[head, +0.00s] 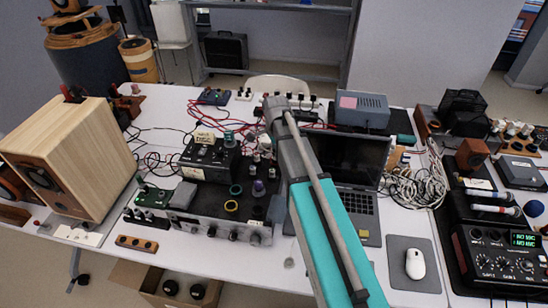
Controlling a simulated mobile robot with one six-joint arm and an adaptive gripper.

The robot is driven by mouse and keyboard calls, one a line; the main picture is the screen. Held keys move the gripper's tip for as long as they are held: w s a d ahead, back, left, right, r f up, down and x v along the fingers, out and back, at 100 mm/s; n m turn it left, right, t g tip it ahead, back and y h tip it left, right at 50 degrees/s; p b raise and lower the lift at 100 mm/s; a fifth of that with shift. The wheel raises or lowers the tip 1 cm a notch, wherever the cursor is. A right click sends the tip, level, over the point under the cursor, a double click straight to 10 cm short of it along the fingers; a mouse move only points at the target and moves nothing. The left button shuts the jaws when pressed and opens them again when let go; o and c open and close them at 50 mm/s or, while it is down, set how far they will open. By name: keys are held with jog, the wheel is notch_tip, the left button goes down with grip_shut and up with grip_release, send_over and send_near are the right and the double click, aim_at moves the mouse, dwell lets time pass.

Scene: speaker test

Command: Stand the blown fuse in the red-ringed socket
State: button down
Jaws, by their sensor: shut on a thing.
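My arm crosses the middle of the head view, and my gripper cannot be made out in it. A low dark-topped box with a silver front (215,228) stands at the table's front, with coloured round parts on top. I cannot pick out a red-ringed socket or the blown fuse; both may be hidden or too small to tell.
A wooden speaker (75,155) stands at the left. A black box with a label (210,155) sits behind the coloured parts. A laptop (350,170) lies partly behind my arm. A white mouse (414,264) on a grey pad and tangled cables (420,180) are at the right.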

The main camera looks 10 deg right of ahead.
jog(key=shift+f+b, duration=0.55)
jog(key=shift+f, duration=0.3)
jog(key=shift+f+b, duration=0.35)
jog(key=c, duration=0.5)
grip_release()
jog(key=shift+r, duration=0.2)
notch_tip(320, 180, up, 12)
jog(key=p, duration=1.2)
jog(key=shift+r+p, duration=0.15)
jog(key=shift+p, duration=0.25)
jog(key=shift+s, duration=0.1)
